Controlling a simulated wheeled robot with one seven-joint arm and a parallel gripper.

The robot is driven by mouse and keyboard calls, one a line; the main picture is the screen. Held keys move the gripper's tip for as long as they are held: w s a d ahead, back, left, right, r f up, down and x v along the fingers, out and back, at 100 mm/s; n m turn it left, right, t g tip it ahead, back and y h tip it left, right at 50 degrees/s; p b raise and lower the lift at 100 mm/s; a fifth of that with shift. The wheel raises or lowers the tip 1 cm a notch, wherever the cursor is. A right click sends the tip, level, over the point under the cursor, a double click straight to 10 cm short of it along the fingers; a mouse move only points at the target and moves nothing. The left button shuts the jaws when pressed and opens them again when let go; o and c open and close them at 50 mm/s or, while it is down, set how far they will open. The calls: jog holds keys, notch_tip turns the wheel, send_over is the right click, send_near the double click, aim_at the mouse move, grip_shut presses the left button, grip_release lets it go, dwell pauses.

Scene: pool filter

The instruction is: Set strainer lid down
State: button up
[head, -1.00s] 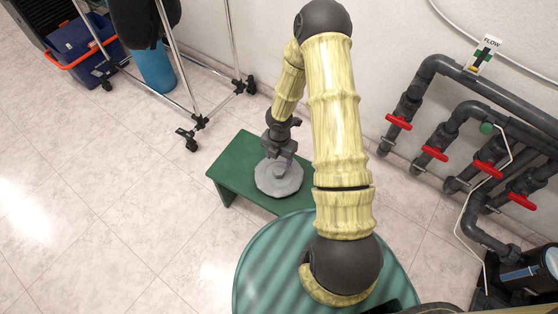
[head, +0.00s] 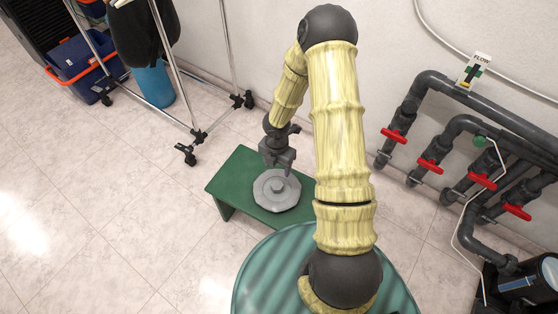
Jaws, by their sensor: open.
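The strainer lid (head: 270,198) is a grey, many-sided disc with a raised middle. It lies flat on a small green bench (head: 228,180). My gripper (head: 281,170) is open just above the lid's far side, apart from its middle as far as I can see. The fingertips are small here, and part of the lid's far edge is hidden behind them.
Grey pipes with several red valve handles (head: 429,166) run along the wall at right. Tiled floor left of the bench is clear.

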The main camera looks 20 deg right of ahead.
jog(key=s+a+r+m+t, duration=0.1)
jog(key=s+r+m, duration=0.5)
jog(key=r+m, duration=0.6)
jog(key=s+a+r+m+t, duration=0.1)
jog(key=s+r+m, duration=0.5)
jog(key=r+m, duration=0.7)
jog(key=shift+a+m+t, duration=0.15)
jog(key=shift+m+t, duration=0.15)
jog(key=shift+m, duration=0.2)
